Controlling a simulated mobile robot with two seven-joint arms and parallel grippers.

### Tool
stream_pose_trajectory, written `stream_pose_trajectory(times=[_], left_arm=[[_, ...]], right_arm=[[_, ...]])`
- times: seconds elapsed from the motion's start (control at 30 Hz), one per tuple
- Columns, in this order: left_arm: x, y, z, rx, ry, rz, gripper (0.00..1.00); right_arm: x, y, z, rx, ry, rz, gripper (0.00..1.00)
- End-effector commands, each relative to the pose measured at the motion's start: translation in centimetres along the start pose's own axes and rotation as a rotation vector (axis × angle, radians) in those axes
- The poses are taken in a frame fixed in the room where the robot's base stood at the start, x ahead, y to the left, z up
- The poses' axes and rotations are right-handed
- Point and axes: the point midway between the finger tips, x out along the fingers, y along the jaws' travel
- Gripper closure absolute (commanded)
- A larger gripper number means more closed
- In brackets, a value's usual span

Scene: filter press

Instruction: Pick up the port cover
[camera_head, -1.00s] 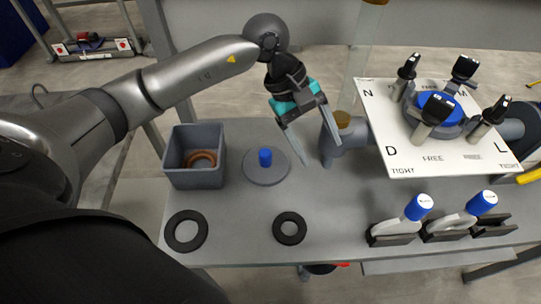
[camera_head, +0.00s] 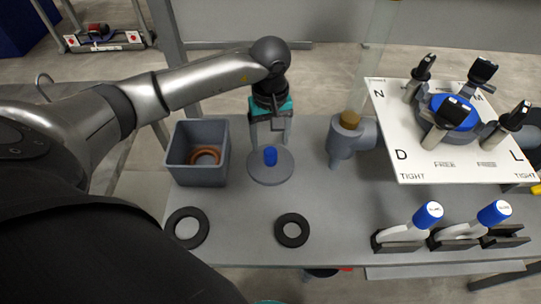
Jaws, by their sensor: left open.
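The port cover is most likely the round grey disc (camera_head: 270,174) with a blue knob (camera_head: 270,157) that lies flat on the grey bench. My left gripper (camera_head: 271,144) points down at the knob. Its two fingers are open, one to each side of the knob as seen from the head. Whether the fingertips are level with the knob or above it, I cannot tell. Nothing is held. My right gripper's fingers are not in view.
A grey bin (camera_head: 198,181) with a brown ring inside stands left of the disc. Black rings (camera_head: 187,228) and (camera_head: 292,230) lie in front. A grey pipe fitting (camera_head: 343,146) stands to the right, near a white labelled panel (camera_head: 407,151). Blue-capped handles (camera_head: 428,215) rest in black holders.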

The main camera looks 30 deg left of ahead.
Motion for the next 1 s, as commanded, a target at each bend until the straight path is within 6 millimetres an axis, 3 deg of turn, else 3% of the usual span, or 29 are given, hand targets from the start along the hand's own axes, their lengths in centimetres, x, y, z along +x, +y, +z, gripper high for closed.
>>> stream_pose_trajectory(times=[0.4, 0.7, 1.0], left_arm=[[5.0, 0.0, 0.3, -0.001, -0.002, 0.001, 0.24], [5.3, 0.0, 0.3, 0.000, -0.001, 0.001, 0.25], [5.3, 0.0, 0.3, 0.000, 0.000, 0.001, 0.59]], right_arm=[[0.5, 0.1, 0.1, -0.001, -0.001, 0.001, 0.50], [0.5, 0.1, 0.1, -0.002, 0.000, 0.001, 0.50], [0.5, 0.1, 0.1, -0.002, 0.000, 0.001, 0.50]])
